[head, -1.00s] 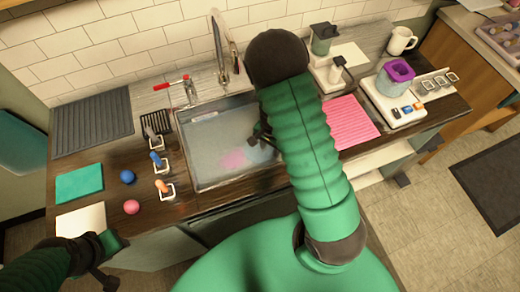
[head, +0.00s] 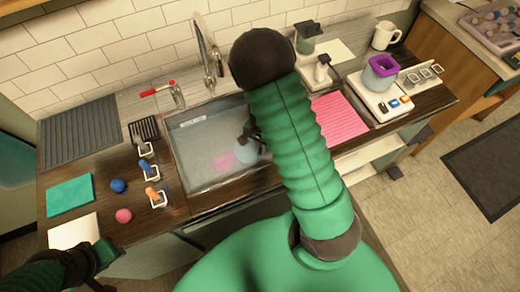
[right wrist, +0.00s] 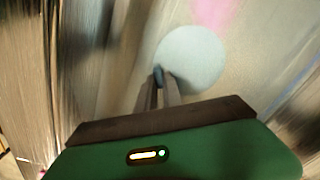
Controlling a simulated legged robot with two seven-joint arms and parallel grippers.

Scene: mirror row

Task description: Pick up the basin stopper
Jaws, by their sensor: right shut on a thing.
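The basin stopper (head: 246,152) is a pale blue-grey round disc over the sink basin (head: 192,178), just right of a pink patch. In the right wrist view the stopper (right wrist: 192,60) lies at the fingertips. My right gripper (right wrist: 158,78) is shut on it near its edge; in the head view this gripper (head: 248,136) is dark and partly hidden by my green arm. I cannot tell how high the stopper is above the basin floor. My left gripper (head: 98,268) is at the lower left, away from the sink; its jaw opening is unclear.
The faucet (head: 208,55) stands behind the basin. Left are a ribbed grey mat (head: 78,138), a teal cloth (head: 70,195), two balls and several small handled tools. Right are a pink mat (head: 342,118) and a white scale (head: 388,98) with a purple-rimmed cup.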

